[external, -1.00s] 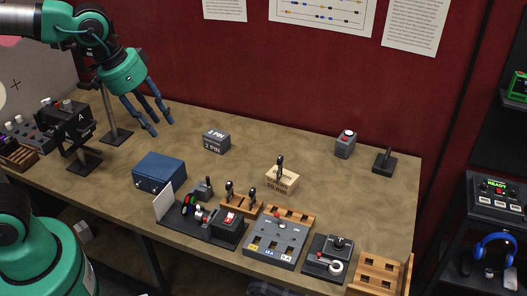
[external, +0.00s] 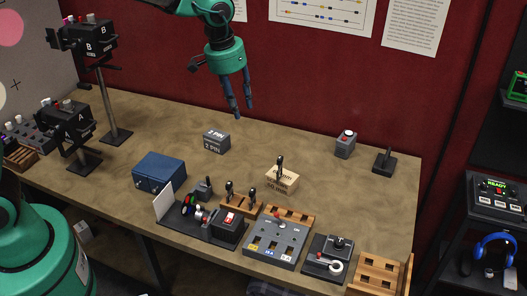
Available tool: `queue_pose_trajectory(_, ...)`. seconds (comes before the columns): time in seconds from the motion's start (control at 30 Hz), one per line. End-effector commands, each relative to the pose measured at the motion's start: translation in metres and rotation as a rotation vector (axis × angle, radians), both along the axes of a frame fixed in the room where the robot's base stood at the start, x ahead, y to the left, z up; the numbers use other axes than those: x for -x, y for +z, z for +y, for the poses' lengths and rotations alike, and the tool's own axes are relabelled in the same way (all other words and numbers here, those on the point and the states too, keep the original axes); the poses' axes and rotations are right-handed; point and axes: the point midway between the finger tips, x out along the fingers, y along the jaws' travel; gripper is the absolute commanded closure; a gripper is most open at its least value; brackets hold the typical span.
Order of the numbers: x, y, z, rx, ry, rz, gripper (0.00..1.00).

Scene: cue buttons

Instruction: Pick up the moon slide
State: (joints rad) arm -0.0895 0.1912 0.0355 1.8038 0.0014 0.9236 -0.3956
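I cannot make out a moon slide in this view; any slide markings are too small to read. My gripper (external: 243,114) hangs in the air above the back middle of the table, fingers pointing down. Its fingers look apart, with nothing visible between them. Wooden racks stand at the far left edge (external: 18,157), at the front middle (external: 240,207) and at the front right corner (external: 379,273). The front middle rack holds two dark upright pieces.
Two dark projector-like units on stands, A (external: 76,128) and B (external: 92,40), stand at the left.

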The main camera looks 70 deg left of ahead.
Motion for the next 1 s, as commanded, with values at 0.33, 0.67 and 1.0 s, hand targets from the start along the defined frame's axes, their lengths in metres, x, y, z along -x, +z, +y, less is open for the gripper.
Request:
queue_pose_trajectory(0.33, -0.07, -0.049, 0.021, 0.018, 0.096, 0.063, 0.66)
queue_pose_trajectory(0.67, -0.124, -0.111, 0.041, 0.032, 0.189, 0.119, 0.66)
queue_pose_trajectory(1.0, -0.162, -0.178, 0.059, 0.042, 0.274, 0.171, 0.66)
